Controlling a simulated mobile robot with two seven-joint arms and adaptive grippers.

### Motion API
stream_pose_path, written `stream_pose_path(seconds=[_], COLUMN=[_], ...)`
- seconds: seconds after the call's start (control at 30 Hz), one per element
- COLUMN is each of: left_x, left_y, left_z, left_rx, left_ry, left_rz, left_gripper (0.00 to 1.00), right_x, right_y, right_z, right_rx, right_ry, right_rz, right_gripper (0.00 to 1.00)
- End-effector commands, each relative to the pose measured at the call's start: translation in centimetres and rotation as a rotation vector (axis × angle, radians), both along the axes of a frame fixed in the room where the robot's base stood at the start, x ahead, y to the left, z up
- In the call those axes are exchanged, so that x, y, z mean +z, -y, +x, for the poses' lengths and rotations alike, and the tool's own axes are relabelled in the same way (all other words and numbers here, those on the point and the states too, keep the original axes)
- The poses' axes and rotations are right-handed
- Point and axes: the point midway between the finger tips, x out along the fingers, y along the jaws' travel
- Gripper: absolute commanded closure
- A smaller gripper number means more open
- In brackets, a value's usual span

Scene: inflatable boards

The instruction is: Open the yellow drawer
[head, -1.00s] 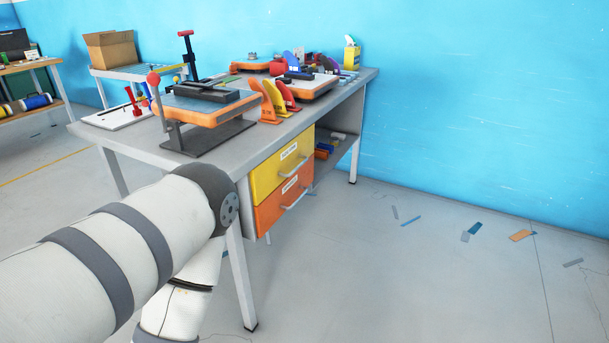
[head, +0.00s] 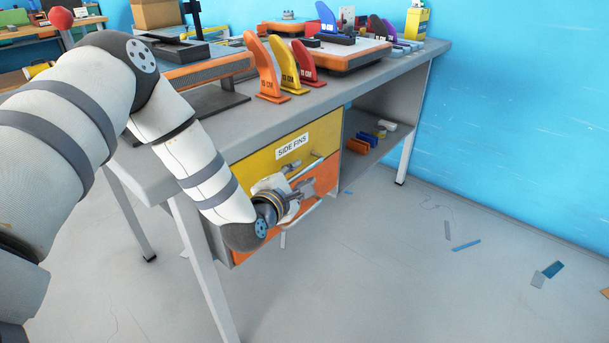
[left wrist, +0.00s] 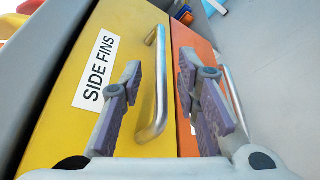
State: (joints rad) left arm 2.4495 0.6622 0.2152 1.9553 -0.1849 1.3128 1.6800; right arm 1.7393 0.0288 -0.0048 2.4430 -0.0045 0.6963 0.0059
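The yellow drawer (head: 322,136), labelled "SIDE FINS", is shut under the workbench top. It also fills the left middle of the left wrist view (left wrist: 110,30). Its silver bar handle (left wrist: 159,95) shows in the left wrist view between the two fingers, closer to the left finger. My left gripper (head: 301,179) is open in front of the drawer fronts, at the yellow handle. I cannot tell whether the fingertips reach past the bar. In the head view the gripper partly hides the handle. My right gripper is not in view.
An orange drawer (head: 325,178) with its own handle (left wrist: 235,95) sits directly below. Orange, yellow and red fins (head: 285,65) stand on the workbench (head: 235,118) above. A shelf (head: 375,150) holds small items to the right. The floor to the right is mostly clear.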

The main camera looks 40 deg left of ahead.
Motion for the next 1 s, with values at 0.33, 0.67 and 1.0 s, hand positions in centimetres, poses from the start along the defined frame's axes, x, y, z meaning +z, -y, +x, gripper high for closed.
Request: stream_pose_path(seconds=[0.33, 0.67, 1.0], left_x=[-0.8, -0.8, -0.8], left_y=[-0.8, -0.8, -0.7], left_z=[3.2, 3.1, 3.1], left_rx=[-0.001, -0.001, 0.000], left_ry=[-0.003, -0.004, -0.004], left_rz=[0.001, 0.002, 0.001], left_gripper=[0.70, 1.00, 1.00], right_x=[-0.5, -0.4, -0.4], right_y=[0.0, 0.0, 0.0], right_z=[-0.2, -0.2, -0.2], right_rx=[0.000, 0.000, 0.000], right_ry=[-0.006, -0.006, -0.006], right_rz=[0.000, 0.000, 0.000], right_gripper=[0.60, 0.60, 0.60])
